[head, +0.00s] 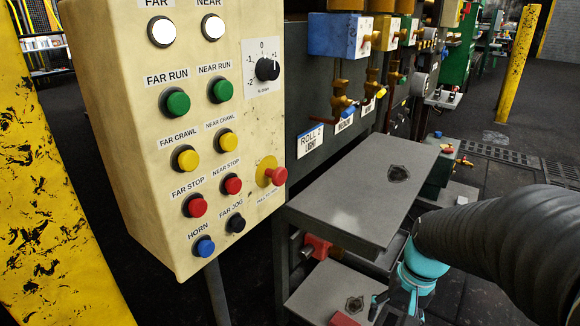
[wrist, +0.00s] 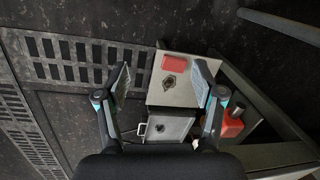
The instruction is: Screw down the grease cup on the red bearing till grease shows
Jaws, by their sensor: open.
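A red bearing-like housing (head: 318,246) sits under the grey top plate in the head view, partly hidden. It also shows in the wrist view (wrist: 231,126), to the right of my right finger and apart from it. A short dull cylinder (wrist: 248,114) stands at this housing; I cannot tell whether it is the grease cup or a shaft end. No grease can be made out. My gripper (wrist: 162,86) is open with nothing between its fingers, above a lower plate. In the head view it is mostly hidden at the bottom right, behind my arm.
The lower grey plate (head: 318,287) carries a red block (wrist: 175,62) and a dark fitting. The grey top plate (head: 345,200) is above it. A cream control box (head: 130,110) and yellow post (head: 50,200) stand left. Floor grating (wrist: 85,60) lies left in the wrist view.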

